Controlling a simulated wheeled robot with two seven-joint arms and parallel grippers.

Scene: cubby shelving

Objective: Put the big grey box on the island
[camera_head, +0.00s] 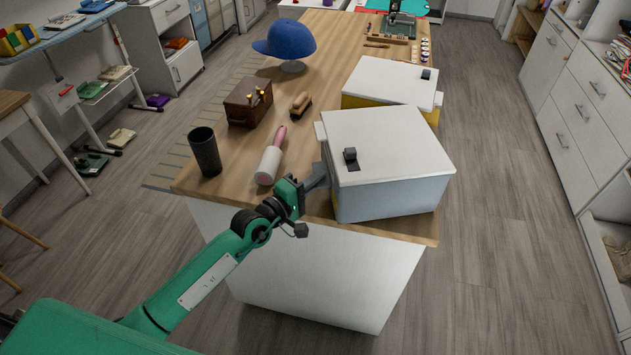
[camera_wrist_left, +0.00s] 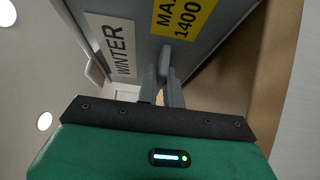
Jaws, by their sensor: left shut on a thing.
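The big grey box (camera_head: 395,196), with a white lid (camera_head: 385,140) and a dark latch, is over the near right end of the wooden-topped island (camera_head: 225,175). I cannot tell whether its underside touches the wood. My left gripper (camera_head: 318,177) is at the box's left side and shut on it. In the left wrist view, the gripper's fingers (camera_wrist_left: 168,65) meet the grey wall (camera_wrist_left: 135,40), which carries a white WINTER label and a yellow label. My right gripper is not in view.
A second white-lidded box (camera_head: 390,82) with yellow sides stands just behind. A lint roller (camera_head: 271,160), black cup (camera_head: 205,152), brush (camera_head: 301,104), wooden box (camera_head: 247,105) and blue cap (camera_head: 287,40) are to the left. Floor is clear on the right.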

